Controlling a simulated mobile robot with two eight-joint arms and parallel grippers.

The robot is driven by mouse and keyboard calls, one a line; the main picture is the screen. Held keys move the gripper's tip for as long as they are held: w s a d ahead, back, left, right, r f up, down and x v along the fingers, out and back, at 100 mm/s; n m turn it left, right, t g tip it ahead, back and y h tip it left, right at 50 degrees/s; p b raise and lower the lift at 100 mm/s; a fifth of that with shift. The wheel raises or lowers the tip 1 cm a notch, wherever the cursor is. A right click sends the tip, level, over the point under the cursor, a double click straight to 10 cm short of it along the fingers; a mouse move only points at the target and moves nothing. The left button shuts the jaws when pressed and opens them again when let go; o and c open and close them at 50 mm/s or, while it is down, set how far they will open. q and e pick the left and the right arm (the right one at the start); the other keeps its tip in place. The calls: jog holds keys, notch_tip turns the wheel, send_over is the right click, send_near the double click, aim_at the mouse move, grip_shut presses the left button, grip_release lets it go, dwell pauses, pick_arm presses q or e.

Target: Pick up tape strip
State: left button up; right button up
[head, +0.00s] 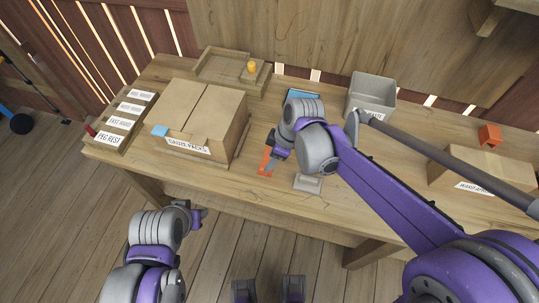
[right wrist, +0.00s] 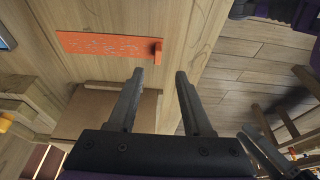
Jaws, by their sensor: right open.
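An orange strip with pale markings and a small raised block at one end lies flat on the wooden bench (head: 220,178). I take it as the tape strip. In the head view the strip (head: 265,162) is partly hidden by my right gripper (head: 272,164). In the right wrist view the strip (right wrist: 105,45) lies beyond and left of the fingertips. There my right gripper (right wrist: 160,75) is open, with nothing between its fingers. My left gripper (head: 197,216) is in front of the bench edge, and its fingers do not show clearly.
A labelled cardboard box (head: 206,112) stands left of the strip, a small grey block (head: 308,184) right of it. A grey bin (head: 372,92) and another cardboard box (head: 470,165) stand farther right. A wooden tray (head: 225,65) is at the back.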

aim_at(266, 158)
jog(key=x, duration=0.7)
jog(key=shift+w+f, duration=0.2)
jog(key=shift+f, duration=0.1)
jog(key=shift+c, duration=0.3)
grip_shut()
